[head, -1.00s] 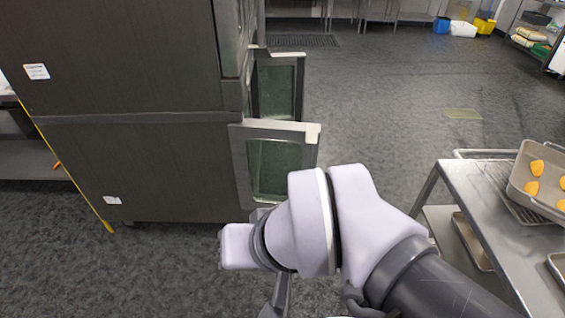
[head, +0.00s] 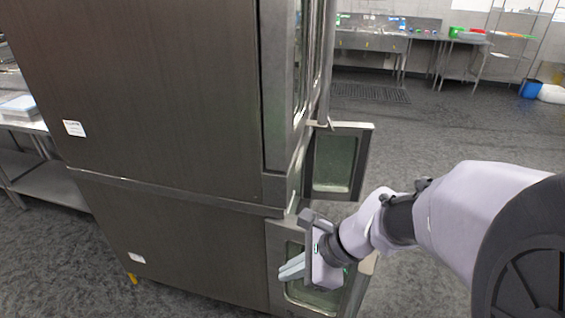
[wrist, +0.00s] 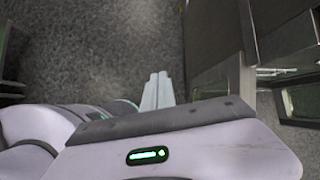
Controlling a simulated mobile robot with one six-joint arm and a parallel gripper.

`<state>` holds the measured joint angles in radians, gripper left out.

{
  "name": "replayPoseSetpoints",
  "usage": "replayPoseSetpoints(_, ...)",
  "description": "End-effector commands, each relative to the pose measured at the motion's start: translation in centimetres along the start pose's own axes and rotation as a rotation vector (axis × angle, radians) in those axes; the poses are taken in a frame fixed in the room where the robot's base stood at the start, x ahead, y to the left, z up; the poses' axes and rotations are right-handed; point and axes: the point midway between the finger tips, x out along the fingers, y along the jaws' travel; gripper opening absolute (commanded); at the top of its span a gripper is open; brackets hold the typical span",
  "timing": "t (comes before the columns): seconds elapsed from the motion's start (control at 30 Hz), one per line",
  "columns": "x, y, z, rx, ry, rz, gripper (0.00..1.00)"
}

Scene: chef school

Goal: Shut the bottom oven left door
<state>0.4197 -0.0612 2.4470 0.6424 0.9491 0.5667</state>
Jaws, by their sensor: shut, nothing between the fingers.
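The bottom oven's left door (head: 293,249), the nearer one, stands open at the oven's front edge. It has a grey metal frame and a greenish window. My gripper (head: 282,272) is in front of this door's near face in the head view and hides part of it. Its pale fingers are together, empty, and point left towards the oven; I cannot tell whether they touch the door. The fingers also show in the wrist view (wrist: 158,88), over the floor. The oven (head: 190,235) is a tall dark metal stack.
Another open windowed door (head: 338,160) stands beyond the near one. A shelf unit (head: 35,180) is at the left. Sinks and steel tables (head: 385,42) line the back wall. The floor (head: 435,135) to the right of the oven is open.

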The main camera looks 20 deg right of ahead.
Motion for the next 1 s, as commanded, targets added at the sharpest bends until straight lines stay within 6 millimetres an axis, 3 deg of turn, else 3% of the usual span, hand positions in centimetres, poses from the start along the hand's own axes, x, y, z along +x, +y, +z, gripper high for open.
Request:
replayPoseSetpoints(0.17, 1.8, -4.5, -6.2, 0.752, -0.117, -0.045, 0.0)
replayPoseSetpoints(0.27, 3.2, -6.4, -13.2, 1.36, -0.215, -0.098, 0.0)
replayPoseSetpoints(0.3, 4.0, -6.4, -16.9, 1.643, -0.265, -0.126, 0.0)
replayPoseSetpoints(0.37, 5.3, -5.4, -22.6, 2.061, -0.343, -0.173, 0.0)
replayPoseSetpoints(0.4, 6.2, -4.1, -26.1, 2.314, -0.394, -0.204, 0.0)
replayPoseSetpoints(0.43, 7.0, -2.8, -28.3, 2.485, -0.43, -0.225, 0.0)
replayPoseSetpoints(0.5, 8.5, 0.2, -32.4, 2.815, -0.505, -0.274, 0.0)
replayPoseSetpoints(0.57, 9.7, 2.6, -34.5, 3.016, -0.554, -0.305, 0.0)
replayPoseSetpoints(0.6, 10.3, 3.7, -35.4, -3.038, 0.564, 0.313, 0.0)
replayPoseSetpoints(0.73, 11.5, 5.1, -36.7, -2.917, 0.551, 0.31, 0.0)
replayPoseSetpoints(1.0, 16.4, 3.4, -37.9, -2.926, 0.549, 0.309, 0.0)
